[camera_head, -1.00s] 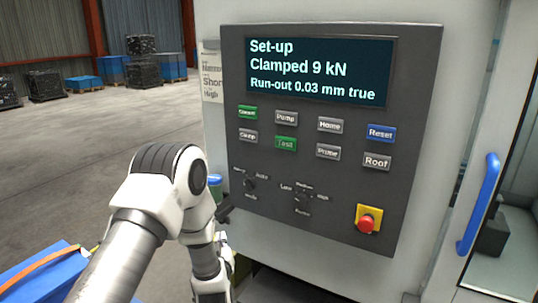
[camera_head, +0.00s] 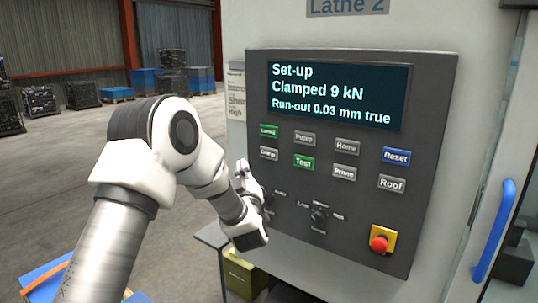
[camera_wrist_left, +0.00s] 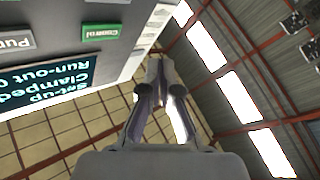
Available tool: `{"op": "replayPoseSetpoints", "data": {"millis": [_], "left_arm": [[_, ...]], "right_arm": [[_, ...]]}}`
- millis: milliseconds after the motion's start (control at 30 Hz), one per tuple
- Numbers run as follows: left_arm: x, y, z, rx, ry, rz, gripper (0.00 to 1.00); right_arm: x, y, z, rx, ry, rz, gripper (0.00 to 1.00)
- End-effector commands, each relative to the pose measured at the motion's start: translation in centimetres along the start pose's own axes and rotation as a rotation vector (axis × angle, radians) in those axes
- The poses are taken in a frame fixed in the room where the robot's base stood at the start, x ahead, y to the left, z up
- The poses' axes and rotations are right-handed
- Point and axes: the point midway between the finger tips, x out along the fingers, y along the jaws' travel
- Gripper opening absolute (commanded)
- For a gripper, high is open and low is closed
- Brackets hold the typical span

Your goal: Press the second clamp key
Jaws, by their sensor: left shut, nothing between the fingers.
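The grey control panel (camera_head: 345,230) is on the machine front, with a screen (camera_head: 338,95) reading "Set-up, Clamped 9 kN, Run-out 0.03 mm true". The grey key that seems to read "Clamp" (camera_head: 268,153) is in the left column, below a green key (camera_head: 268,131) whose label is hard to read. My left gripper (camera_head: 242,167) points up by the panel's left edge, left of and slightly below the Clamp key. It is shut and empty; I cannot tell whether it touches the panel. In the left wrist view its fingers (camera_wrist_left: 156,68) are beside the upside-down panel. My right gripper is out of view.
Other keys are Pump (camera_head: 304,138), Test (camera_head: 304,162), Home (camera_head: 347,146), Prime (camera_head: 344,172), Reset (camera_head: 396,155) and Roof (camera_head: 391,183). Selector knobs and a red stop button (camera_head: 379,244) sit below. A blue door handle (camera_head: 493,230) is at right.

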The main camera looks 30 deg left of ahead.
Motion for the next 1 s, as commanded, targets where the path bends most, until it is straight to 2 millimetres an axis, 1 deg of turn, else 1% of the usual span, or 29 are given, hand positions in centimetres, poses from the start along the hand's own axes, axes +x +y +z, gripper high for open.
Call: {"op": "replayPoseSetpoints", "data": {"millis": [167,500,600,700,833,1000], "left_arm": [[0.8,0.6,0.5,0.001,0.001,0.001,0.00],[4.1,3.1,2.9,0.001,0.001,0.001,0.00],[5.0,3.6,3.8,0.001,0.002,0.001,0.00],[5.6,4.1,4.3,0.000,0.001,0.000,0.00],[6.0,4.4,4.5,0.001,-0.001,0.000,0.00],[6.1,4.5,4.5,0.001,-0.001,0.000,0.00]], "right_arm": [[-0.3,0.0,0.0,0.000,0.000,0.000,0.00],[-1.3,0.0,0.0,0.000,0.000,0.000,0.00],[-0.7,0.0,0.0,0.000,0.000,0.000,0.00],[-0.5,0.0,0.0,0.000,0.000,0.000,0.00],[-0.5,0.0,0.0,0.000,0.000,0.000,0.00],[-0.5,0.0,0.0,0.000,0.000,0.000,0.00]]}}
